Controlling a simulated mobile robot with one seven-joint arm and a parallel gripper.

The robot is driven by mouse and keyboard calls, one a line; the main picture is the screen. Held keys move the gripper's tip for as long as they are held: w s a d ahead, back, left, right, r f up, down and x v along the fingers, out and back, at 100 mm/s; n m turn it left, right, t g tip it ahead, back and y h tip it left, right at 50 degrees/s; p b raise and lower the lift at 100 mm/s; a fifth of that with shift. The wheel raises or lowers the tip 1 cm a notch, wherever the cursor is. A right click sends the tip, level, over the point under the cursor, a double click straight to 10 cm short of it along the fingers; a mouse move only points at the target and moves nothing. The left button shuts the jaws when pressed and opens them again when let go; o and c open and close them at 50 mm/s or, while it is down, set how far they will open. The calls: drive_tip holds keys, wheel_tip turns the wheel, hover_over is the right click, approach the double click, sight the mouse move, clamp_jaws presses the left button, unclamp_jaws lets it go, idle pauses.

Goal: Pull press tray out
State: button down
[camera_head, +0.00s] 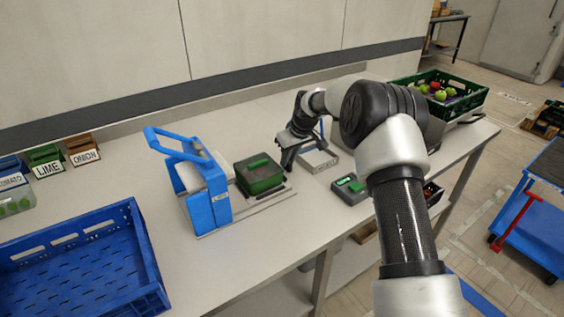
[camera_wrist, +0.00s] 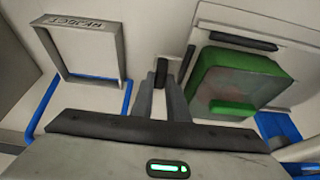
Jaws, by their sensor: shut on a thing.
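The blue press (camera_head: 208,190) stands on the workbench, with its long handle raised at the back left. Its press tray, a pale flat plate (camera_head: 268,200), extends from the press's right side and carries a green block (camera_head: 260,175). The green block also shows at right in the wrist view (camera_wrist: 235,78). My gripper (camera_head: 288,163) is at the tray's right end. In the wrist view, my gripper (camera_wrist: 164,80) is shut on a small black tray handle (camera_wrist: 188,64). The fingers partly hide the grip.
A labelled grey frame (camera_head: 318,162) stands just right of my gripper, and a grey box with a green light (camera_head: 350,188) is nearer. A blue crate (camera_head: 140,250) is at front left. A green crate of fruit (camera_head: 470,104) is at back right.

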drive_tip(key=shift+w+d, duration=0.2)
drive_tip(key=shift+d, duration=0.1)
drive_tip(key=shift+r, duration=0.1)
drive_tip(key=c, duration=1.7)
unclamp_jaws()
drive_tip(key=shift+d, duration=0.15)
drive_tip(key=shift+r, duration=0.25)
drive_tip(key=shift+v, duration=8.4)
